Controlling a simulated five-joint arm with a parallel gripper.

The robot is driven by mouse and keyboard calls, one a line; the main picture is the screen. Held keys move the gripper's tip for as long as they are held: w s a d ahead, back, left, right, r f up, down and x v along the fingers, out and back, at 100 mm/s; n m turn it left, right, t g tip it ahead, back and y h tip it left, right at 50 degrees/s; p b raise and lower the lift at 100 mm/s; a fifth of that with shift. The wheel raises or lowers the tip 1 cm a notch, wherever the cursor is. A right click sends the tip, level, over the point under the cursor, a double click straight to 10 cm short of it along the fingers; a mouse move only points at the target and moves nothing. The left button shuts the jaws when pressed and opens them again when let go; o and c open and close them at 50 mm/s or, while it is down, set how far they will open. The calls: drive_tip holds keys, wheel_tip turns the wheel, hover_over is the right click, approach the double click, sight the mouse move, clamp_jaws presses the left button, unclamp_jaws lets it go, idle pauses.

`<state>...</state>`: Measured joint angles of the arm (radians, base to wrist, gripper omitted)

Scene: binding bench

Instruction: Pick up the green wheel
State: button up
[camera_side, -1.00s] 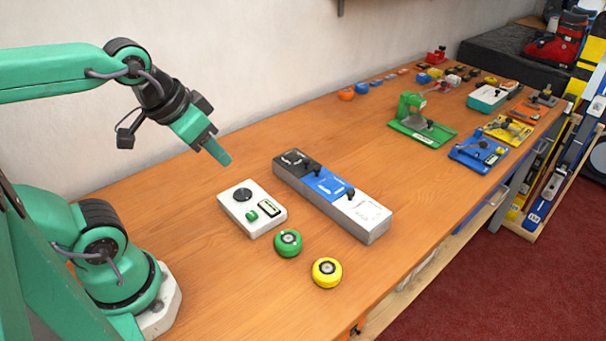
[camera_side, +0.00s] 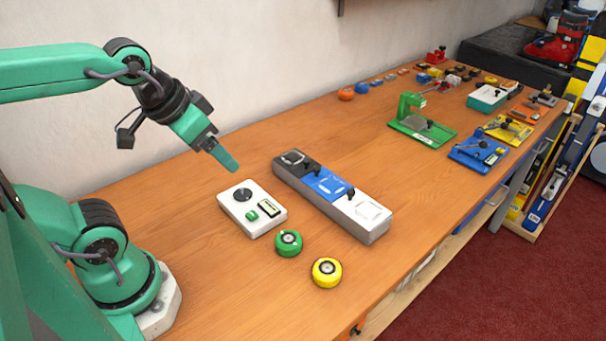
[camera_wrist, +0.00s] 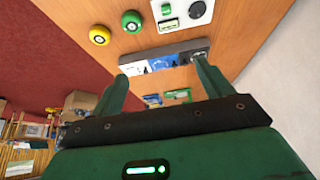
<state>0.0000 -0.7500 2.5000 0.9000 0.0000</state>
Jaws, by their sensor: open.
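The green wheel (camera_side: 288,243) lies flat on the wooden bench, in front of the white control box and left of the yellow wheel. It also shows at the top of the wrist view (camera_wrist: 132,21). My gripper (camera_side: 224,158) is in the air, up and to the left of the green wheel, above the back of the white box. In the wrist view its two fingers (camera_wrist: 160,80) stand apart with nothing held between them. The green wheel is beyond the fingertips and not touching them.
A yellow wheel (camera_side: 327,272) sits close to the green one. A white control box (camera_side: 252,208) and a long black, blue and white block (camera_side: 333,196) stand behind them. Coloured fixtures (camera_side: 478,151) fill the far bench. The wood left of the green wheel is clear.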

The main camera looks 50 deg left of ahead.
drive_tip(key=m+g, duration=0.5)
drive_tip(key=m, duration=2.3)
hover_over(288, 238)
wheel_tip(288, 238, down, 15)
drive_tip(key=shift+s+a+f, duration=0.1)
drive_tip(key=shift+a, duration=0.05)
drive_tip(key=shift+d+f+m+g, duration=0.2)
drive_tip(key=shift+f+m+g, duration=0.1)
drive_tip(key=shift+f+m, duration=0.2)
drive_tip(key=shift+f, duration=1.3)
